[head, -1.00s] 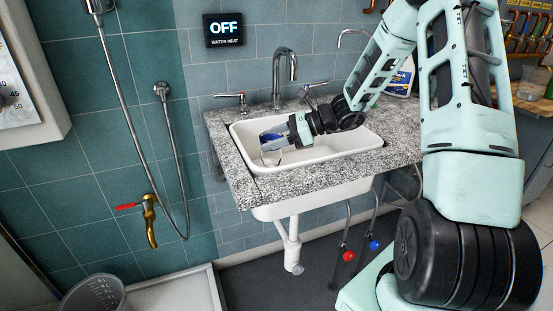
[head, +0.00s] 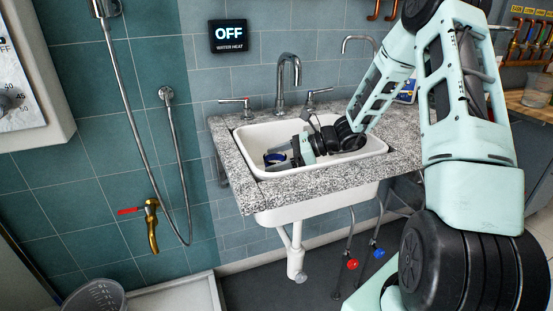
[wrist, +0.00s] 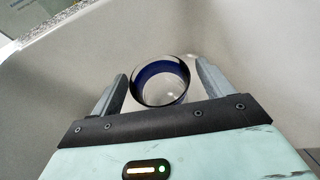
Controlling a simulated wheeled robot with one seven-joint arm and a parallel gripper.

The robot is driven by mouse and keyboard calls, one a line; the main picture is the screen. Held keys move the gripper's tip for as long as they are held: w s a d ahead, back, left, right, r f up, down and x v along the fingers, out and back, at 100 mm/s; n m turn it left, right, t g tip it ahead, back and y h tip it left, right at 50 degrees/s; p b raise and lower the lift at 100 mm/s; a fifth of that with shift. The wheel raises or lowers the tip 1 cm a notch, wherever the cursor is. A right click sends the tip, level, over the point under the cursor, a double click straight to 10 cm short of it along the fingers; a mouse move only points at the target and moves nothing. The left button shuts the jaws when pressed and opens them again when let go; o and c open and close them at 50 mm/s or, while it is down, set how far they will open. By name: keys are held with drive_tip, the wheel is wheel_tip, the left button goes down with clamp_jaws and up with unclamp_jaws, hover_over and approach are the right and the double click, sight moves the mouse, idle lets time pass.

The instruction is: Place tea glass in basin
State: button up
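The tea glass (wrist: 160,82) is clear with a dark blue band. In the wrist view I look down into its round mouth, and it appears empty. In the head view it shows as a small dark blue ring (head: 275,159) low inside the white basin (head: 250,133), near its left end. My gripper (wrist: 162,76) reaches into the basin, with one finger on each side of the glass. Narrow gaps show between the fingers and the glass, so the gripper looks open around it. The glass's base is hidden.
The basin is set in a speckled granite counter (head: 235,165). A tall chrome tap (head: 289,70) and two handles stand behind it. A bottle (head: 407,90) is partly hidden behind my arm at the right. The basin's walls surround my gripper closely.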

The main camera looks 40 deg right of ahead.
drive_tip(key=shift+r, duration=0.3)
drive_tip(key=p+v, duration=0.2)
drive_tip(key=v, duration=1)
drive_tip(key=shift+f, duration=0.15)
